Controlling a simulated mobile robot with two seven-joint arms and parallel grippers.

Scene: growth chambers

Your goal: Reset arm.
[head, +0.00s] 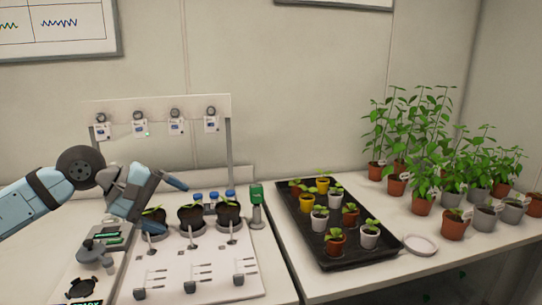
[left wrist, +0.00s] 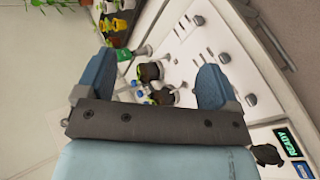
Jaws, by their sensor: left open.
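My left gripper (head: 166,204) comes in from the left in the head view, above the left side of the white work board (head: 205,267). Its blue fingers are spread apart with nothing between them, and the left wrist view (left wrist: 155,72) also shows the gap empty. Behind and below the fingers stand several dark pots with seedlings, such as the middle pot (head: 191,217) and the right pot (head: 228,213). The left pot (head: 153,217) is partly hidden by the gripper. My right gripper is not in view.
A rack (head: 160,103) with several hanging tags stands behind the board. A green-topped bottle (head: 256,205) is at its right. A black tray (head: 345,262) of small potted plants, a white saucer (head: 420,244) and taller plants fill the right table. The air above is free.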

